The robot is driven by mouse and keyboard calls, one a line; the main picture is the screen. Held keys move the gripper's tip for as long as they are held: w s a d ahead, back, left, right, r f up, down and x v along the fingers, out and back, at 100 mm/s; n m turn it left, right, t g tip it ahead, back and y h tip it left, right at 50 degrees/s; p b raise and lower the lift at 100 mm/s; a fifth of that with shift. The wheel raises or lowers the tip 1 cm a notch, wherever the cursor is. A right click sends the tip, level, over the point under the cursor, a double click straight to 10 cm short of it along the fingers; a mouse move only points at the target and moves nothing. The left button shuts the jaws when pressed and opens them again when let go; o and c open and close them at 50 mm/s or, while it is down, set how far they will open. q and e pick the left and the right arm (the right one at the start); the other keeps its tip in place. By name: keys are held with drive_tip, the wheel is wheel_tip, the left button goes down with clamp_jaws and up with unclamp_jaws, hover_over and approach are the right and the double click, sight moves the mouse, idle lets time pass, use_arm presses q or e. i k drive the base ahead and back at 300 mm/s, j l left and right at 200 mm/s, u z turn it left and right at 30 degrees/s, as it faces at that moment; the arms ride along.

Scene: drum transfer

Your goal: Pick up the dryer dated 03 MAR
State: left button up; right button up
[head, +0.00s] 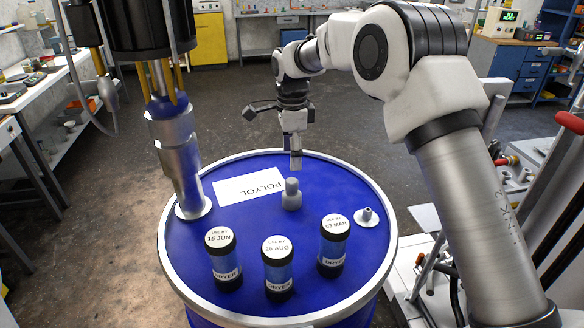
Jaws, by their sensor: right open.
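The dryer dated 03 MAR (333,247) is a small upright canister with black ends, a blue middle and a white dated lid. It stands on the blue drum top (240,240), the rightmost of three dryers. The dryer dated 26 AUG (278,268) is in the middle and the dryer dated 15 JUN (223,259) is at the left. My right gripper (272,140) is open and empty at the far side of the drum, beyond the dryers and apart from them. My left gripper is not in view.
A grey fitting (291,195) stands on the drum between my right gripper and the dryers. A small metal bung (367,217) is right of the 03 MAR dryer. A tall metal pump tube (178,150) rises at the left. A POLYOL label (248,187) lies flat.

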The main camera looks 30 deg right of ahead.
sight(335, 229)
drive_tip(key=k+l, duration=0.8)
drive_tip(key=k, duration=0.05)
